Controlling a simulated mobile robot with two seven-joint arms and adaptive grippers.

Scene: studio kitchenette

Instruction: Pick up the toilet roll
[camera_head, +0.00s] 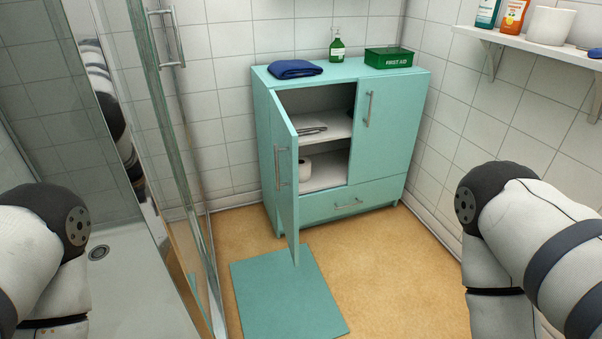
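The toilet roll (305,170) is white and stands inside the teal cabinet (392,130), on the floor of the left compartment. The open left door (287,168) stands in front of the compartment's left side and comes close to the roll's left edge in the picture. Both of my arms show at the left and right edges of the view, well apart from the cabinet. Neither gripper is in view.
The right door and the drawer (350,203) are shut. A folded grey item (311,130) lies on the inner shelf. A blue towel (295,69), a green bottle (337,49) and a first aid box (389,58) are on top. A teal mat (287,295) lies before the cabinet. A glass shower screen stands left.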

